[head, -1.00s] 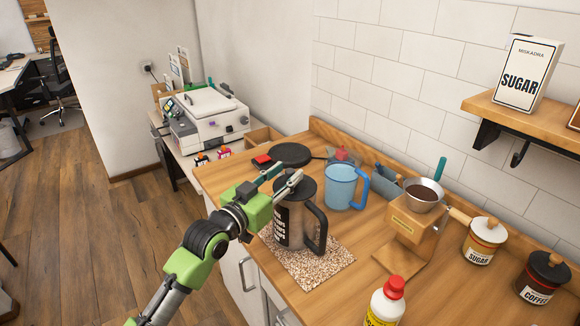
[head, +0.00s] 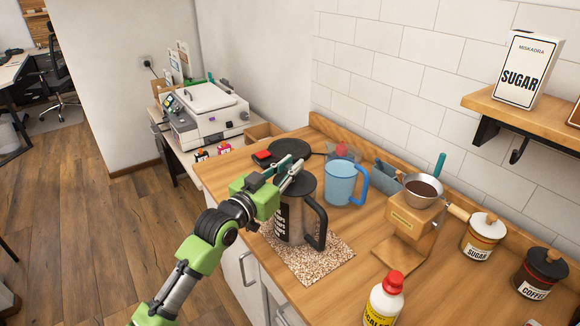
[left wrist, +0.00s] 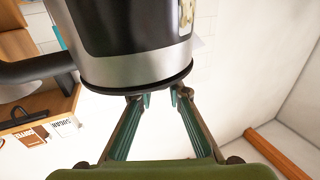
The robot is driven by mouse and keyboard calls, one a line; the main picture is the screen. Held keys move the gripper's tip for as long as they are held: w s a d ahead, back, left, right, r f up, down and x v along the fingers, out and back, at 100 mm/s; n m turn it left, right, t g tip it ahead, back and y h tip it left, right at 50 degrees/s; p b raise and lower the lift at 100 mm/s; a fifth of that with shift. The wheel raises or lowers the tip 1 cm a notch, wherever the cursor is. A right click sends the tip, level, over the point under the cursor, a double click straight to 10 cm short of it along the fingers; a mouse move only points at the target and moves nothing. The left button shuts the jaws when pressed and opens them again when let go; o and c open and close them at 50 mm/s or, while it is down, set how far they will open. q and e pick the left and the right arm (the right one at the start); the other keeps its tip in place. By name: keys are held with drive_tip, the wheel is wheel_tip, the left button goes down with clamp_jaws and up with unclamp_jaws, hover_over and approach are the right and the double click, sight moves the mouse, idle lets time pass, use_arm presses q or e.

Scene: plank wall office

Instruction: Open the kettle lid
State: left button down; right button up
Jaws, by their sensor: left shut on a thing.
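The kettle (head: 294,222) is a grey and black pot with printed text and a black handle at its right. It stands upright on a speckled mat (head: 325,262). Its dark lid (head: 307,186) sits on top with no clear gap. My left gripper (head: 291,166) reaches over the lid from the left, with its fingers close together on the lid's top grip, which they hide. In the left wrist view the kettle (left wrist: 130,35) appears upside down, and my left gripper (left wrist: 160,97) has its fingertips partly behind the lid's rim. My right gripper is in neither view.
A blue cup (head: 341,184) stands close behind the kettle. A black round plate (head: 288,150) lies behind.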

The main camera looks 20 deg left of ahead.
sight(299, 183)
use_arm(q)
drive_tip(key=r+m, duration=0.1)
drive_tip(key=m+t+b, duration=0.1)
drive_tip(key=shift+s+d+r+m+h, duration=0.3)
drive_tip(key=shift+s+d+r+h, duration=0.05)
drive_tip(key=shift+d+h, duration=0.05)
drive_tip(key=m, duration=0.1)
drive_tip(key=s+d+r+m+h+b, duration=0.1)
drive_tip(key=m, duration=0.1)
drive_tip(key=d+r+m+t+b, duration=0.1)
drive_tip(key=m, duration=0.1)
drive_tip(key=shift+s+r, duration=0.1)
drive_tip(key=shift+s, duration=0.25)
drive_tip(key=d+m+h, duration=0.1)
drive_tip(key=m, duration=0.1)
drive_tip(key=s+m+h+b, duration=0.1)
drive_tip(key=m, duration=0.1)
drive_tip(key=s+d+r+m+h+b, duration=0.1)
drive_tip(key=m, duration=0.1)
drive_tip(key=shift+d, duration=0.3)
drive_tip(key=shift+s+d+m+g+h+b, duration=0.15)
drive_tip(key=shift+s+d+m+h+b, duration=0.25)
drive_tip(key=shift+m, duration=0.5)
drive_tip(key=shift+s+d+m+g+h+b, duration=0.1)
drive_tip(key=shift+s+d+m+h+b, duration=0.2)
drive_tip(key=shift+m+h, duration=0.45)
drive_tip(key=shift+s+d+m+g+h+b, duration=0.15)
drive_tip(key=shift+s+d+m+h+b, duration=0.2)
drive_tip(key=shift+m, duration=0.7)
drive_tip(key=shift+d, duration=0.1)
